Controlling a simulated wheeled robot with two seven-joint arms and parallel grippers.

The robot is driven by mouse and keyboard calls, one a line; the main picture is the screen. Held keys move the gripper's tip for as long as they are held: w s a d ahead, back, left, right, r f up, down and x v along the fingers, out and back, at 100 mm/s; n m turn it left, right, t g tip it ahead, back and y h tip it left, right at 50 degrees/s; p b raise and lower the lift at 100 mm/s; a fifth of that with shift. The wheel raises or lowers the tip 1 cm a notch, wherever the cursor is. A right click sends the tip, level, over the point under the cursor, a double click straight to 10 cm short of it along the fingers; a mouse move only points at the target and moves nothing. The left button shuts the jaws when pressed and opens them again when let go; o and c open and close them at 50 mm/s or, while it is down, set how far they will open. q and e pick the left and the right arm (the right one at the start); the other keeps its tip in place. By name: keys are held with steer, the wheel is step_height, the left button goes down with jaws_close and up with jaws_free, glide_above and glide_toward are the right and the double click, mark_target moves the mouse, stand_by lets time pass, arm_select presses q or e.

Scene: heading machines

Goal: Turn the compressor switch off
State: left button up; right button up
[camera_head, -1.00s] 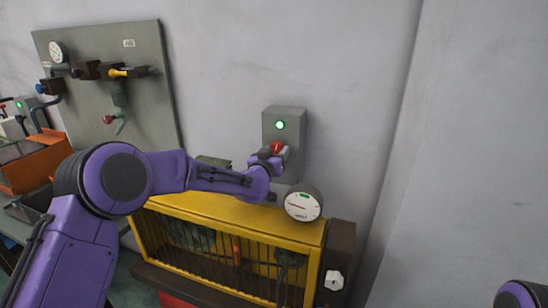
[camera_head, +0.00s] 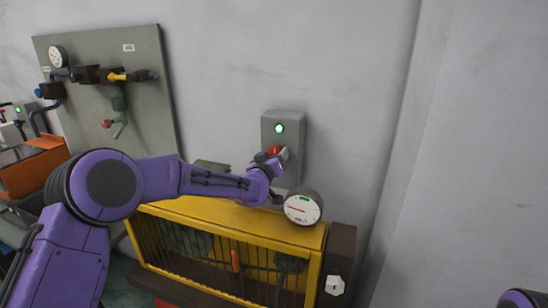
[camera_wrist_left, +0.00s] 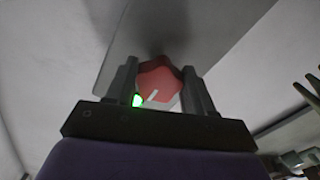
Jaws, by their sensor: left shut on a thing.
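The compressor switch is a grey box (camera_head: 293,130) on the wall with a lit green lamp (camera_head: 279,128) and a red knob (camera_head: 274,150) below it. My left gripper (camera_head: 272,160) is at the knob, its fingers on either side. In the left wrist view my left gripper (camera_wrist_left: 157,90) is shut on the red knob (camera_wrist_left: 158,72), which shows a white mark. The green lamp (camera_wrist_left: 137,100) glows beside one finger there. The fingers hide part of the knob in the head view. My right gripper is out of view.
A yellow caged machine (camera_head: 225,215) stands below the switch, with a round gauge (camera_head: 303,207) on top close to my left wrist. A grey panel (camera_head: 150,100) with valves is at the left. The wall to the right is clear.

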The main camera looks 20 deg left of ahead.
arm_select(q)
steer(key=o, duration=1.1)
steer(key=shift+f, duration=0.1)
steer(key=shift+c, duration=0.2)
step_height(320, 180, up, 3)
steer(key=shift+f, duration=0.15)
steer(key=s+d+r+b, duration=0.2)
steer(key=s+d+r, duration=0.1)
steer(key=s+r, duration=0.7)
steer(key=s, duration=0.3)
steer(key=shift+s+d+r, duration=0.2)
steer(key=shift+s+d, duration=0.15)
steer(key=shift+d, duration=0.05)
steer(key=shift+w, duration=0.1)
